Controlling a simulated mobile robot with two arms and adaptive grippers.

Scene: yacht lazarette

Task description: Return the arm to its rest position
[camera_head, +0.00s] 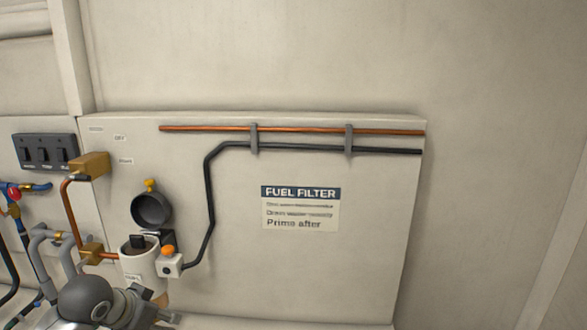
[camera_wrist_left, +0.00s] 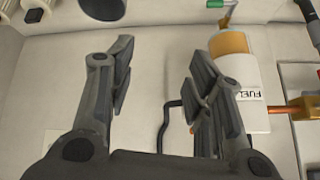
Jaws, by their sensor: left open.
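My left gripper (camera_wrist_left: 160,55) is open in the left wrist view, with nothing between its two grey fingers. The white fuel filter (camera_wrist_left: 252,82), with an amber section and a "FUEL" label, appears upside down just right of the right-hand finger. I cannot tell whether they touch. In the head view, part of my left arm shows at the lower left, in front of the panel and below the filter (camera_head: 138,264). A round black cap (camera_head: 151,209) is above the filter, and something dark sits in its top. My right gripper is not in view.
A pale panel (camera_head: 330,270) carries a copper pipe (camera_head: 300,129), a black hose (camera_head: 211,190) and a "FUEL FILTER" sign (camera_head: 300,208). A black switch box (camera_head: 46,152), brass fittings and hoses crowd the left. The right side is bare wall.

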